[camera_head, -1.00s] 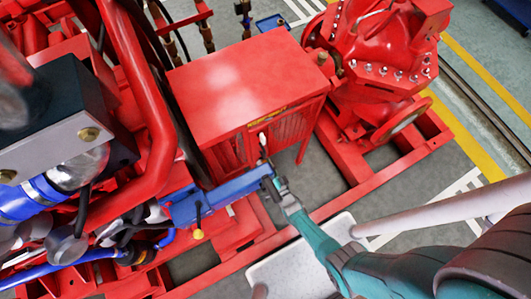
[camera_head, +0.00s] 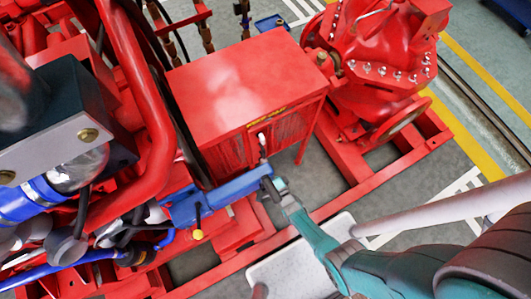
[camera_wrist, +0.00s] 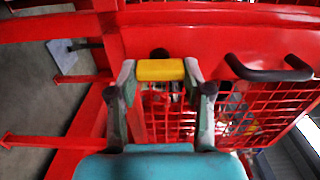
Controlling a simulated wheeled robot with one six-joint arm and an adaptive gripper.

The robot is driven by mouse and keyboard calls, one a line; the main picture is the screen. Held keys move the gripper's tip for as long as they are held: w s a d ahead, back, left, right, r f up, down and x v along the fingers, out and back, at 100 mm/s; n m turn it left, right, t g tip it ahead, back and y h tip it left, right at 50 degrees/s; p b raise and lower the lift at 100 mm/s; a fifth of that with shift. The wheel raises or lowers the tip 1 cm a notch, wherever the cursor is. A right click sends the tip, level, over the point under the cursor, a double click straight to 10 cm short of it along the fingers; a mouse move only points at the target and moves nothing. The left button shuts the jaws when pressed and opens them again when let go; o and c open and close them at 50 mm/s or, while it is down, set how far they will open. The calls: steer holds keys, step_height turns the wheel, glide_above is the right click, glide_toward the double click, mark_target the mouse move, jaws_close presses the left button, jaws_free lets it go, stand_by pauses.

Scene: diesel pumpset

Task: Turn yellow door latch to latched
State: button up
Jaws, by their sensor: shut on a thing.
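The yellow door latch (camera_wrist: 160,70) is a short yellow bar in front of the red mesh door in the wrist view. My gripper (camera_wrist: 160,75) has one finger on each side of it, closed against its two ends. The latch lies across the picture, roughly level between the fingertips. In the head view my gripper (camera_head: 264,160) reaches the front of the red cabinet (camera_head: 245,85). There the latch itself is too small and covered to make out.
A black handle (camera_wrist: 268,70) sits right of the latch on the red mesh door (camera_wrist: 255,110). A blue beam (camera_head: 225,193) runs close to my gripper in the head view. Red frame rails (camera_head: 400,157) surround the cabinet, with grey floor between them.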

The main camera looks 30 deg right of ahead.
stand_by(0.4)
steer(key=o, duration=1.2)
steer(key=shift+c, duration=0.2)
steer(key=s, duration=1.2)
